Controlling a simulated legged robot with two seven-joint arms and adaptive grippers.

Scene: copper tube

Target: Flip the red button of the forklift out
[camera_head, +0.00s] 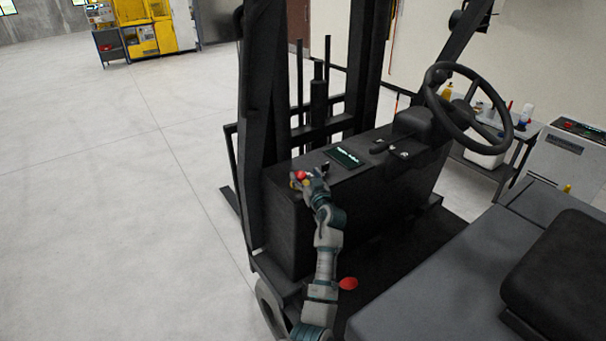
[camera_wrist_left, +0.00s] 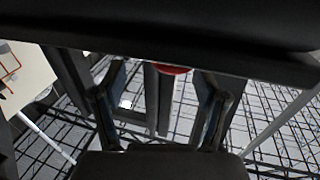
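The red button (camera_head: 300,175) sits at the left front corner of the forklift's black dashboard (camera_head: 340,183). It shows again as a red disc, partly cut off by a dark edge, in the left wrist view (camera_wrist_left: 172,70). My left gripper (camera_head: 304,182) is at the button, and its wrist hides part of the dashboard there. In the left wrist view its two fingers (camera_wrist_left: 162,85) stand apart, with the button between them near the tips. I cannot tell whether either finger touches it. My right gripper is in neither view.
The steering wheel (camera_head: 468,103) and the dark seat (camera_head: 555,275) are to the right. A small screen (camera_head: 347,157) lies on the dashboard near the button. The mast (camera_head: 264,120) rises just behind and left. Another red round thing (camera_head: 348,283) is low beside my arm. Open floor is at left.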

